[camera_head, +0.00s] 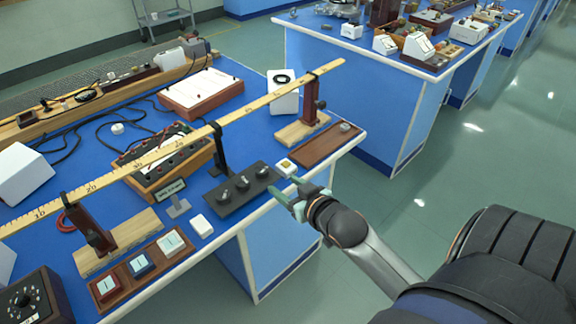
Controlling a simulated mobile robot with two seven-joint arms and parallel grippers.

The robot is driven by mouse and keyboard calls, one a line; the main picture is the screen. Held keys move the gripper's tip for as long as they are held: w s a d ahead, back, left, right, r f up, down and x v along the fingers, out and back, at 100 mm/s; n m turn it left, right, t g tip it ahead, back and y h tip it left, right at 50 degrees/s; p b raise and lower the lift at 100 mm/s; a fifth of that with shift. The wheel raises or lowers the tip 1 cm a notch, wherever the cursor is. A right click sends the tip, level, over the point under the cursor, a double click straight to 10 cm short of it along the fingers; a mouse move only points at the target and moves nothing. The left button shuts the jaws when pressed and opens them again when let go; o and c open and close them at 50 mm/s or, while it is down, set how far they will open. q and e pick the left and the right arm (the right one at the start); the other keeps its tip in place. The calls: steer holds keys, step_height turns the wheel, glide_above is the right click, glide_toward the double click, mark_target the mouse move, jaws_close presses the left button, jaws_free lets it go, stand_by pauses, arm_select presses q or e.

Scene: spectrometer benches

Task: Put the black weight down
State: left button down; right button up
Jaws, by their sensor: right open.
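A black plate (214,204) lies near the front edge of the blue bench. Small black knob-shaped pieces stand on it in a row: one at the left (224,197), one in the middle (242,184), one at the right (262,172). I cannot tell which, if any, is the black weight. My right gripper (286,188) is at the bench's front edge, just right of the plate. Its greenish jaws are open, with nothing visible between them. My left gripper is not in view.
A long yellow ruler (180,144) spans the blue bench (238,81) on stands. A small white block (286,166) is close to my right gripper. A brown tray (318,146) lies behind it. Open floor (460,170) is at right.

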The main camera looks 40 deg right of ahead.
steer(key=s+a+f+n+g+y+p, duration=0.2)
steer(key=s+a+f+n+g+y, duration=0.1)
steer(key=s+a+f, duration=1.1)
step_height(320, 180, down, 4)
steer(key=shift+s+a+r+g+y, duration=0.15)
steer(key=shift+s+a+g+y, duration=0.25)
steer(key=shift+a+g+y, duration=0.15)
steer(key=shift+d, duration=0.1)
stand_by(1.6)
